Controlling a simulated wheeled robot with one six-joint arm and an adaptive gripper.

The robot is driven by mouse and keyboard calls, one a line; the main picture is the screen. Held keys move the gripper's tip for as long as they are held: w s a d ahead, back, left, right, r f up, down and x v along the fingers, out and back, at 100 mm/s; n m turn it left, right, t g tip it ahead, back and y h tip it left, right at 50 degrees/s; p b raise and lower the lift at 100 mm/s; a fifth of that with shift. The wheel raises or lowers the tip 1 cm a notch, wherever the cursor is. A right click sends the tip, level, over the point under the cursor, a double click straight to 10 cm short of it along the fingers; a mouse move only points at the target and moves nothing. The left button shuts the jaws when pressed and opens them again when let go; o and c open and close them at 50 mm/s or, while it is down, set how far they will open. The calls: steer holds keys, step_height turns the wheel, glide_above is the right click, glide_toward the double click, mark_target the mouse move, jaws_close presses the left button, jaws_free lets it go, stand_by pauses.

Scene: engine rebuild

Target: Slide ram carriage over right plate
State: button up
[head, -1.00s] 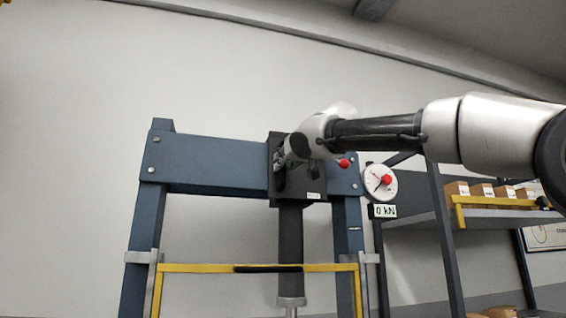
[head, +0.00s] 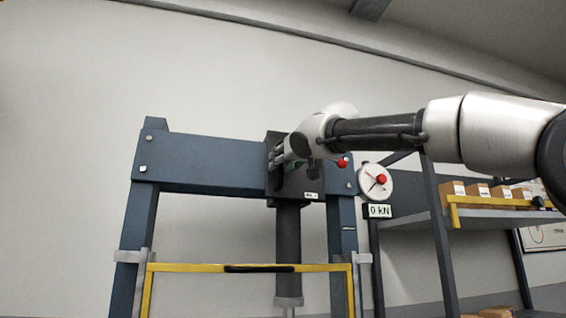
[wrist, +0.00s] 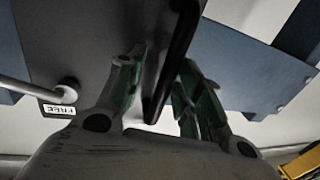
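The ram carriage (head: 291,184) is a dark block on the blue crossbeam (head: 205,163) of a press, right of the beam's middle. Its dark ram (head: 288,235) hangs down from it. My gripper (head: 277,155) is at the carriage's front face. In the wrist view, the fingers of my gripper (wrist: 160,90) stand apart on either side of a dark handle bar (wrist: 179,48), with gaps visible. Contact cannot be made out. A label on the carriage (wrist: 90,45) reads FREE, beside a grey lever (wrist: 25,88). The right plate is not in view.
A red-tipped lever (head: 342,163), a round gauge (head: 376,181) and a "0 kN" display (head: 379,211) are by the right post (head: 343,235). A yellow guard frame (head: 200,267) crosses the press's front. A shelf with boxes (head: 478,190) stands at right.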

steer(key=v, duration=1.2)
steer(key=shift+w, duration=0.1)
steer(key=d+f+n+g+h, duration=0.1)
steer(key=d+f+g+h, duration=0.25)
steer(key=f, duration=1.15)
steer(key=d+f+n+g+h, duration=0.1)
steer(key=d+f+g+h, duration=0.3)
steer(key=f, duration=1.1)
steer(key=s+d+f+m+g, duration=0.2)
steer(key=s+d+f+m, duration=0.1)
steer(key=s+d+f, duration=0.7)
steer(key=s+d+f+m+g, duration=0.2)
steer(key=s+d+f+m, duration=0.2)
steer(key=s+d+f, duration=0.6)
steer(key=d+f, duration=0.3)
steer(key=f, duration=0.2)
steer(key=shift+s+d+h, duration=0.25)
steer(key=shift+d+h, duration=0.1)
steer(key=shift+d, duration=0.05)
